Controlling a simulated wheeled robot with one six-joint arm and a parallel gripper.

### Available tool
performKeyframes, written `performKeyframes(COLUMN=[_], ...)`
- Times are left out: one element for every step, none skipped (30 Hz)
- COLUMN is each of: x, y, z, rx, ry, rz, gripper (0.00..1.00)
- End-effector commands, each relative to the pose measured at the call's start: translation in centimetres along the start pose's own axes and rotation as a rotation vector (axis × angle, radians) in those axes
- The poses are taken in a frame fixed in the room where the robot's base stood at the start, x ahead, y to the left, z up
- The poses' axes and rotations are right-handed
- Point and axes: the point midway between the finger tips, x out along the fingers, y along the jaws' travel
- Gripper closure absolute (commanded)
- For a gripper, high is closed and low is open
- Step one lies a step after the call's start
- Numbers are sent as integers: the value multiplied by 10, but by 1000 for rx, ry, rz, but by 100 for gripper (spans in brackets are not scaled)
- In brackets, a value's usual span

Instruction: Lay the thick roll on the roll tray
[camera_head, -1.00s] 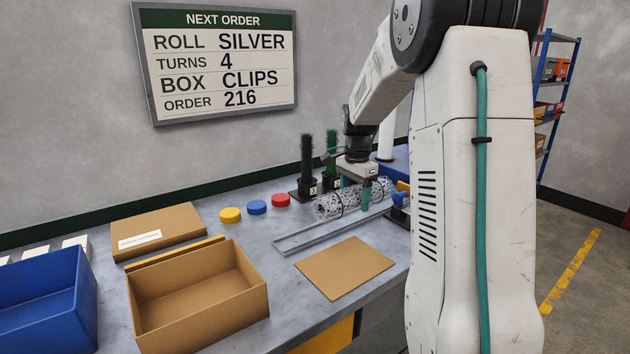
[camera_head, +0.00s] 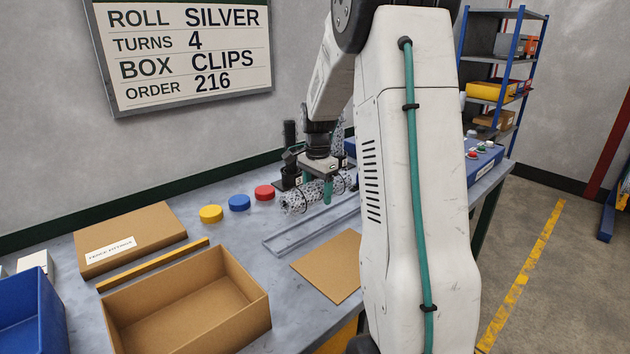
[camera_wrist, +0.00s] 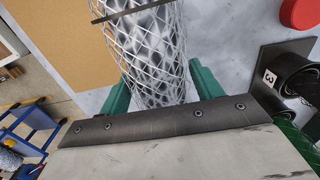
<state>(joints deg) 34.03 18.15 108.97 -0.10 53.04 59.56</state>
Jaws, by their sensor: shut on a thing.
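The thick roll, a silver mesh cylinder (camera_head: 299,199) with dark bands, lies level in my gripper (camera_head: 328,190). It fills the space between the green fingers in the wrist view (camera_wrist: 160,60). My gripper also shows there (camera_wrist: 160,95), shut across the roll. The roll tray, a long clear-grey trough (camera_head: 300,236), lies on the bench just in front of the roll. In the head view the roll appears behind the tray and roughly parallel to it. I cannot tell how high the roll hangs. My arm hides the tray's right end.
A brown sheet (camera_head: 325,262) lies in front of the tray. Red (camera_head: 264,192), blue (camera_head: 239,203) and yellow (camera_head: 211,214) discs stand to its left. An open cardboard box (camera_head: 180,330) is nearer. A dark stand labelled 3 (camera_wrist: 269,78) is close beside my gripper.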

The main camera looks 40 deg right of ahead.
Motion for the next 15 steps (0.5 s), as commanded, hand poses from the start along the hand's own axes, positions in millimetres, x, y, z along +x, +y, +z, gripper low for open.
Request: performKeyframes(x=[6,10,14,18,22,26,29,32,36,39,42,46,48,50,52], y=[0,0,0,0,0,-1,-1,-1,-1,-1,-1,-1,-1,-1,-2], z=[0,0,0,1,1,1,1,2,2,2,2,2,2,2,2], rx=[0,0,-1,-1,-1,-2,-2,-2,-3,-3,-3,-3,-3,-4,-4], ry=[-1,0,0,-1,-1,0,0,-1,0,0,0,-1,-1,0,0], rz=[2,1,1,1,1,1,1,1,1,0,0,1,1,0,0], gripper=[71,71,71,71,71,71,71,71,71,71,71,71,71,71,71])
